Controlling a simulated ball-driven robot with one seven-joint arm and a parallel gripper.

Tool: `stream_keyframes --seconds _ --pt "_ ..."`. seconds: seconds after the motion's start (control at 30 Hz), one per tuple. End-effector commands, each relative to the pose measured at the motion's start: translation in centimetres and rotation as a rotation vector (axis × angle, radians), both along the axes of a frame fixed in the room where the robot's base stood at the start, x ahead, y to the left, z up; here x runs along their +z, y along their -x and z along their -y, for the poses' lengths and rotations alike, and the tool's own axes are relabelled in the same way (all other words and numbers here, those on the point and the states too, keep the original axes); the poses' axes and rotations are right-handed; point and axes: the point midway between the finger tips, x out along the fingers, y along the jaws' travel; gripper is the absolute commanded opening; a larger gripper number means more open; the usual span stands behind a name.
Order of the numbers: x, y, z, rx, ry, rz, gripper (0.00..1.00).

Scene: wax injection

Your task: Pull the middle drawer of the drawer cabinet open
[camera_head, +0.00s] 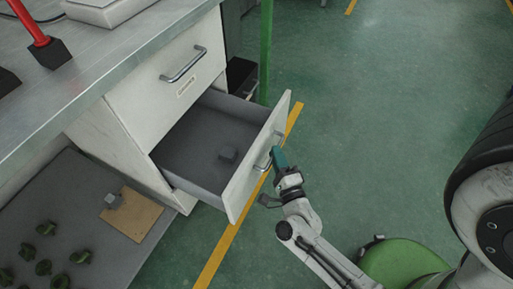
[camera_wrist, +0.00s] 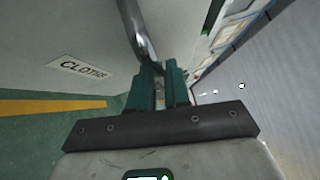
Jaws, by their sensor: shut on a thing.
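The drawer cabinet (camera_head: 170,70) is white and stands under the worktop. Its top drawer is shut, with a metal handle (camera_head: 183,64) and a small label. In the wrist view, the fingers close around the end of the handle (camera_wrist: 138,30), beside a label reading "CLOTHS" (camera_wrist: 82,68).
A metal worktop (camera_head: 90,60) runs above the cabinet at left. Below it, a grey surface (camera_head: 110,262) holds several dark green pieces and a brown board (camera_head: 132,213). A green post (camera_head: 266,50) stands behind the open drawer. Green floor to the right is clear.

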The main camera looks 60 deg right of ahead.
Motion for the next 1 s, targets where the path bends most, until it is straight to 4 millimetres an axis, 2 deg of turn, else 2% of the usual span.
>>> stream_keyframes --seconds 0.03,0.2,0.4,0.6,0.97,1.0 --pt "-0.3 1.4 -0.1 0.003 -0.003 -0.006 0.00" --pt "-0.2 4.7 0.0 0.003 -0.002 -0.004 0.00" --pt "-0.2 7.2 0.1 0.003 -0.003 -0.002 0.00" --pt "-0.1 8.3 0.2 0.003 -0.002 -0.001 0.00" --pt "-0.1 8.4 0.2 0.002 -0.003 -0.001 0.00" --pt "-0.1 8.4 0.2 0.002 -0.003 -0.001 0.18"
